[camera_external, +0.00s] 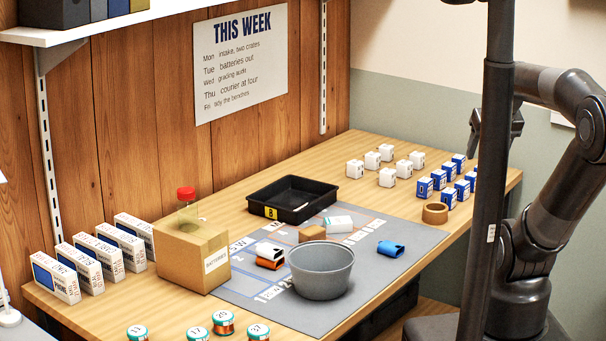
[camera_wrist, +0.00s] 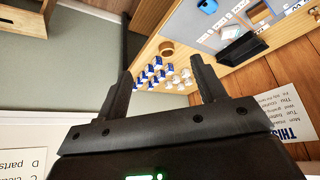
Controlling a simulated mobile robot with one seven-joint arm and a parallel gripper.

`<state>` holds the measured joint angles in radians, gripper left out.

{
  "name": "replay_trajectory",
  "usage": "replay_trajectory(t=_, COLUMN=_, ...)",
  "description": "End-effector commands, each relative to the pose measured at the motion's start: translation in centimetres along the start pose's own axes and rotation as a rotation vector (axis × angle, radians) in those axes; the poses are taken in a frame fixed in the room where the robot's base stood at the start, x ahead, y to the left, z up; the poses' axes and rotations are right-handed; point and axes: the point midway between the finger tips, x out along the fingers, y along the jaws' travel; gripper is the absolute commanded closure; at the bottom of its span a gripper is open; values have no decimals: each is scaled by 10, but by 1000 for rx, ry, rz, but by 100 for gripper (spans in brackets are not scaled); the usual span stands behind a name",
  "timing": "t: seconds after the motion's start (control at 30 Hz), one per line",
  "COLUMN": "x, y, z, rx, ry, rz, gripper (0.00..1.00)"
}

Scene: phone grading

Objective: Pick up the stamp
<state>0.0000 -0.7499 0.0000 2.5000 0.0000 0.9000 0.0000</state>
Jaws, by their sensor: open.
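I cannot single out the stamp for certain. A small brown block (camera_external: 312,233) on the grey mat (camera_external: 405,228) may be it, but its shape is too small to tell. Also on the mat are a blue piece (camera_external: 390,248), a white-and-teal piece (camera_external: 338,222), and a white piece lying by an orange-brown one (camera_external: 270,261). My gripper (camera_external: 492,132) is raised above the bench's right end, well apart from the mat. In the wrist view its two fingers (camera_wrist: 161,66) are spread with nothing between them.
A grey bucket (camera_external: 320,272) stands on the mat's front part. Black tray B (camera_external: 264,210) is behind. White cubes (camera_external: 355,169), blue-and-white boxes (camera_external: 424,188) and a tape roll (camera_external: 435,212) crowd the right end.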

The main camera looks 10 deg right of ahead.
Motion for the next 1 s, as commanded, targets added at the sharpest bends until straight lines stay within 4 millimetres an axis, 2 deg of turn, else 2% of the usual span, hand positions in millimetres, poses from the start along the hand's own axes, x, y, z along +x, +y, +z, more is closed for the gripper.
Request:
replay_trajectory(t=0.07, x=0, y=0, z=0, rx=0, ry=0, rz=0, gripper=37)
replay_trajectory(t=0.27, x=0, y=0, z=0, rx=0, ry=0, rz=0, gripper=53)
replay_trajectory(t=0.47, x=0, y=0, z=0, rx=1, ry=0, rz=0, gripper=53)
replay_trajectory(t=0.57, x=0, y=-3, z=-7, rx=17, ry=-1, rz=-9, gripper=53)
replay_trajectory(t=0.67, x=2, y=-12, z=-24, rx=70, ry=-9, rz=-32, gripper=53)
replay_trajectory(t=0.77, x=6, y=-28, z=-53, rx=158, ry=-22, rz=-67, gripper=53)
replay_trajectory(t=1.0, x=27, y=-82, z=-127, rx=414, ry=-78, rz=-156, gripper=53)
